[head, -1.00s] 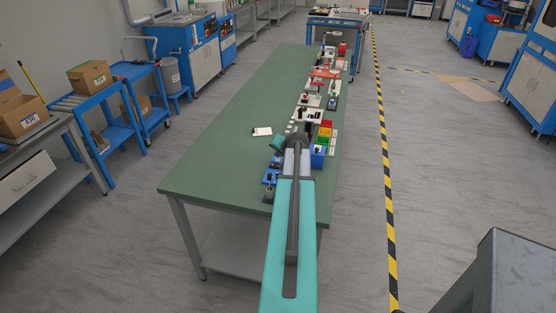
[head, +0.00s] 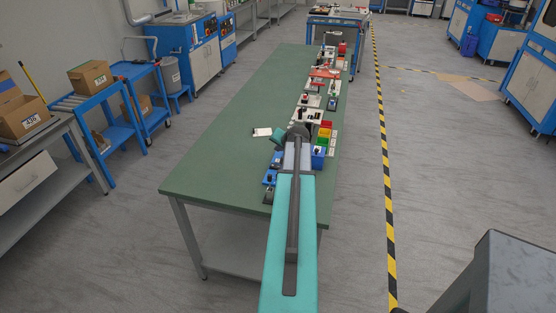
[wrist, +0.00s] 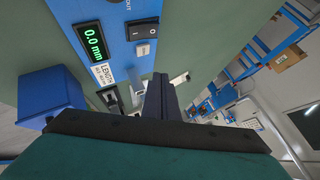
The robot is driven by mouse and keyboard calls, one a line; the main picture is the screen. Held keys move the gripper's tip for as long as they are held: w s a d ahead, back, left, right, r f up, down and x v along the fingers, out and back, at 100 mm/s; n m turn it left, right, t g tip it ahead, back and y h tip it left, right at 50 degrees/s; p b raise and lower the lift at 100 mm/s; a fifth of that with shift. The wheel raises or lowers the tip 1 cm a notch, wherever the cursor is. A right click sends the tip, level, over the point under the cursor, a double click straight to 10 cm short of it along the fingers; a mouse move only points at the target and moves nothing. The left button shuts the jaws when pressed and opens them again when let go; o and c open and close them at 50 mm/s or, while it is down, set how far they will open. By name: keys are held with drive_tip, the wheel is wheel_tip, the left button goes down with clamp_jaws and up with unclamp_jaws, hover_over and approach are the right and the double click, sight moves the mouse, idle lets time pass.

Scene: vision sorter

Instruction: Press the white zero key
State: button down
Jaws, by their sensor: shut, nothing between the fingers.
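My gripper (wrist: 160,82) is shut and empty in the wrist view, its dark fingers pressed together and pointing away from the camera. Beside it is a blue device panel with a green lit display (wrist: 93,42) reading 0.0 mm. A white label (wrist: 102,76) marked LENGTH is by the display. A black rocker switch (wrist: 143,28) sits on the same panel. I cannot make out a white zero key for certain, and contact between fingertips and panel cannot be told. In the head view my arm hides the fingers.
The green table (head: 225,130) carries a row of small devices along its right side. A white card (head: 262,132) lies left of my wrist. A blue box (head: 318,158) and coloured blocks (head: 325,131) stand close on the right. The table's left half is clear.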

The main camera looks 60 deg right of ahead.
drive_tip(key=shift+r+p, duration=0.3)
drive_tip(key=shift+r, duration=0.6)
